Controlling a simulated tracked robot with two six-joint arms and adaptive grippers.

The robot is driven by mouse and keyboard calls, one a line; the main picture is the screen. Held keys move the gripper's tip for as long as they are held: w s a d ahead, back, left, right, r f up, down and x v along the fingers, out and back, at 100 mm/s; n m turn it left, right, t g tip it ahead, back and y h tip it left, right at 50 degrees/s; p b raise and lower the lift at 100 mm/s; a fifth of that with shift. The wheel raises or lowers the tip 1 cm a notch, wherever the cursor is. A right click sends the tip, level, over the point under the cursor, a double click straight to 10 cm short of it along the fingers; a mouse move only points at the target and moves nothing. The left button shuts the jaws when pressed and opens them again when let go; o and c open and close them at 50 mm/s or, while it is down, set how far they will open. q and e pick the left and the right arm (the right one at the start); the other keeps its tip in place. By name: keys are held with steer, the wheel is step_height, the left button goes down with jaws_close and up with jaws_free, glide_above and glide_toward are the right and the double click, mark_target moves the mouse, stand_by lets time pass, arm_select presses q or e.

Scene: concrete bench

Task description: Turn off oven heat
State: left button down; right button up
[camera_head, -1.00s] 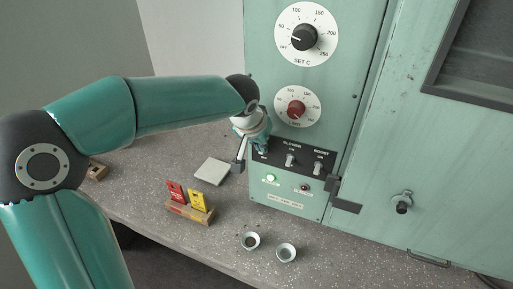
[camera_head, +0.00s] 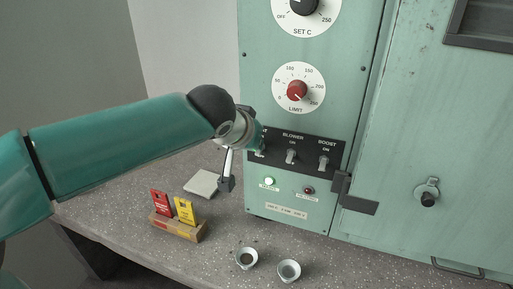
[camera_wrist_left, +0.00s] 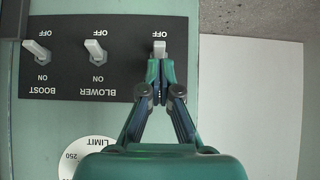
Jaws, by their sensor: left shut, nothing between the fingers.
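The black switch panel (camera_head: 318,143) is on the lower front of the green oven cabinet. The heat switch at its left end is mostly hidden by my left arm in the head view. In the left wrist view, which is upside down, the pale heat lever (camera_wrist_left: 160,47) shows just past my left gripper (camera_wrist_left: 160,66). The fingers are shut, with their tips at the lever on its ON side. I cannot tell whether they touch it. My right gripper is not in view.
Blower (camera_head: 291,156) and boost (camera_head: 324,162) levers stand right of the heat switch. A red limit knob (camera_head: 297,90) is above. A card holder (camera_head: 178,228), a pale slab (camera_head: 203,183) and two small cups (camera_head: 246,258) (camera_head: 289,270) are on the bench.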

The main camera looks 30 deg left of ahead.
arm_select(q)
steer(key=shift+r+p, duration=0.45)
steer(key=shift+r, duration=0.3)
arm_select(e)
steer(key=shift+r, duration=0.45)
